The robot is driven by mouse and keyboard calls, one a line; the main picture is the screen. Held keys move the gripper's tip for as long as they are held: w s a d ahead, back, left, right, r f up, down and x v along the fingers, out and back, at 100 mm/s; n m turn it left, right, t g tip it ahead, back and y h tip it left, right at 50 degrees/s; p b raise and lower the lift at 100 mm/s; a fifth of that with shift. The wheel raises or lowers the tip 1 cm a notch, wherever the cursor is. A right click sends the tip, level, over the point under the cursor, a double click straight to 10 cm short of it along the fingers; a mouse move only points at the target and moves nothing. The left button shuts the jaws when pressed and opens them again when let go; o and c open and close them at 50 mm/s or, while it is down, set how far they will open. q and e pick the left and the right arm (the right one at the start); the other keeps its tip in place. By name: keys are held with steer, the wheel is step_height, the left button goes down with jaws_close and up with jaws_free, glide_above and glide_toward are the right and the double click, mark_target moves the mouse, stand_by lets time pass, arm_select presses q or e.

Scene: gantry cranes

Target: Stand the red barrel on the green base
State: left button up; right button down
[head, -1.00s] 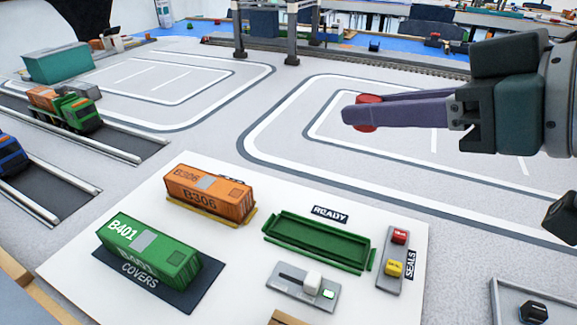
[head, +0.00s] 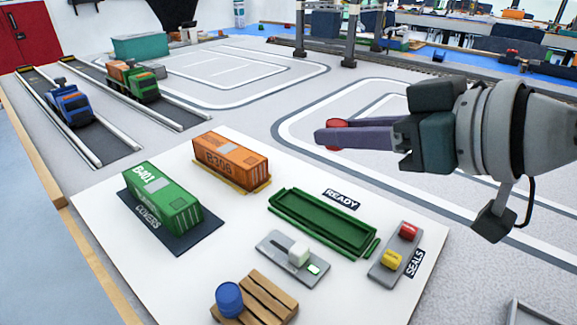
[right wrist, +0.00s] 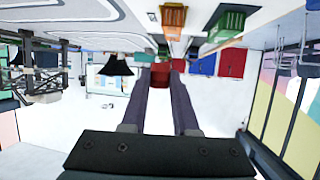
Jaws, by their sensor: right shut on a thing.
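My right gripper (head: 332,135) is shut on the red barrel (head: 336,123) and holds it up above the grey table surface. Much of the barrel is hidden behind the fingers in the head view. In the right wrist view the red barrel (right wrist: 160,77) shows between the two fingertips (right wrist: 161,72). A long, low green tray (head: 310,235) lies on the white board by the READY label; it is empty. It is the only green base-like thing I can make out. The gripper is beyond the tray and apart from it. My left gripper is not in view.
A blue barrel (head: 229,299) stands on a wooden pallet (head: 265,293) at the front. Green (head: 160,200) and orange (head: 230,160) containers stand left of the tray. A slider plate (head: 285,262) and a plate with red and yellow blocks (head: 385,268) lie near it.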

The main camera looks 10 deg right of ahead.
steer(key=b, duration=0.3)
glide_above(334, 227)
step_height(334, 227, down, 8)
steer(key=shift+f, duration=0.1)
step_height(334, 227, down, 4)
steer(key=shift+r+b, duration=0.1)
steer(key=shift+b, duration=0.7)
